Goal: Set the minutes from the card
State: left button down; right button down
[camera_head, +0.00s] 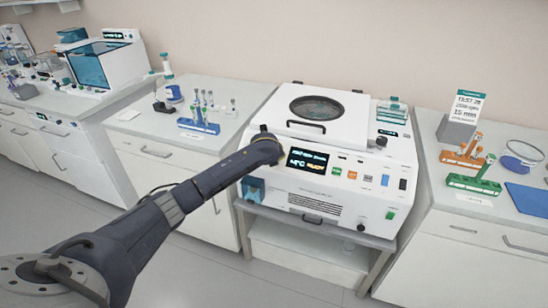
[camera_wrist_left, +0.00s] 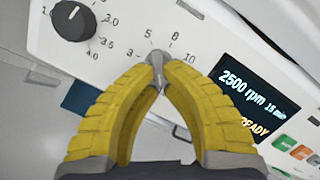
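The card (camera_head: 465,107) stands upright on a grey block on the right bench. Its lower lines appear to read 2500 rpm and 15 min. The white centrifuge (camera_head: 325,185) has a front display (camera_head: 307,160), which in the left wrist view reads 2500 rpm, 15 min, READY (camera_wrist_left: 255,90). My left gripper (camera_wrist_left: 158,62) is at the panel, left of the display. Its yellow fingers converge and the grey tips meet in the middle of a dial scale marked 5, 8 and 10. The tips hide that dial's knob, so I cannot see whether they touch it. My right gripper is out of view.
A black knob (camera_wrist_left: 73,20) with a scale up to 4.0 sits up and left of my fingertips. Coloured buttons (camera_head: 352,175) lie right of the display. The lid (camera_head: 317,112) is closed. Tube racks stand on the benches, blue (camera_head: 198,126) left and green (camera_head: 473,184) right.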

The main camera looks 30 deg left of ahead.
pick_arm(q)
jog(key=c, duration=1.1)
grip_release()
jog(key=shift+v, duration=6)
jog(key=shift+f, duration=0.1)
